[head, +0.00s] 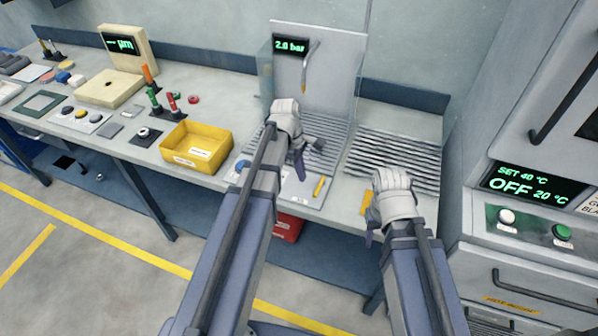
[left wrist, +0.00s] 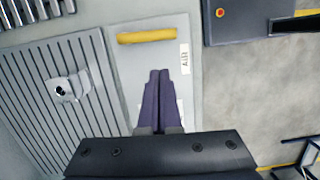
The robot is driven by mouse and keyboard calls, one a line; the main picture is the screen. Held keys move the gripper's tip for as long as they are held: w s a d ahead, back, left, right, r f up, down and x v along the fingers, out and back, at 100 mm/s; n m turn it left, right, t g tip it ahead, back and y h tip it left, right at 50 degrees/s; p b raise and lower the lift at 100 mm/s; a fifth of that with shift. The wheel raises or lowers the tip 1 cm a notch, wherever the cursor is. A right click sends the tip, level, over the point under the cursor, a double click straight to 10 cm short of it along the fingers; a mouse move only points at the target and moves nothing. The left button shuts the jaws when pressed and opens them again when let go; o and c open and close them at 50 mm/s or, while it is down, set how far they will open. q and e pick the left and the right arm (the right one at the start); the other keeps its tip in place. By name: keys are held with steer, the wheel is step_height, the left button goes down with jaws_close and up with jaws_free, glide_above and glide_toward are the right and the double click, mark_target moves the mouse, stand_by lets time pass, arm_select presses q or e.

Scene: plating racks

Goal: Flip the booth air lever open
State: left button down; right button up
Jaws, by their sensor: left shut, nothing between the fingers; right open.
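The booth air lever is a yellow bar (head: 318,187) on a light grey panel (head: 300,197) at the table's front edge, before the booth. In the left wrist view the lever (left wrist: 146,37) lies across the panel, beside a label reading AIR (left wrist: 185,58). My left gripper (head: 299,173) is shut and empty over the panel, left of the lever in the head view. In the left wrist view its closed fingertips (left wrist: 158,76) point towards the lever, with a gap between. My right gripper (head: 370,238) is open at the table's front edge; its fingers are partly hidden.
A slatted grate (left wrist: 50,110) adjoins the panel, with a small metal piece (left wrist: 66,89) on it. The booth display (head: 290,46) reads 2.0 bar. A yellow bin (head: 197,147) stands left of my left arm. An oven cabinet (head: 530,225) stands at the right.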

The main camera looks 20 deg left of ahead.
mark_target(316, 190)
arm_select(q)
steer(key=shift+s+d+f+b, duration=0.1)
steer(key=shift+d+f+b, duration=0.1)
steer(key=shift+d+f, duration=0.25)
steer(key=shift+d+f+b, duration=0.15)
steer(key=shift+d+f, duration=0.1)
steer(key=shift+d, duration=0.4)
steer(key=shift+s+d+f+b, duration=0.1)
steer(key=shift+d+f+b, duration=0.1)
steer(key=shift+d+f, duration=0.25)
arm_select(e)
steer(key=shift+f, duration=1.05)
arm_select(q)
steer(key=shift+d+r, duration=0.1)
steer(key=shift+d, duration=0.2)
steer(key=shift+s+d+f+b, duration=0.15)
steer(key=shift+d+f+b, duration=0.1)
steer(key=shift+d+b, duration=0.05)
steer(key=shift+s+r, duration=0.1)
arm_select(e)
steer(key=shift+s+f, duration=0.1)
steer(key=shift+f, duration=0.1)
arm_select(q)
steer(key=shift+a, duration=0.1)
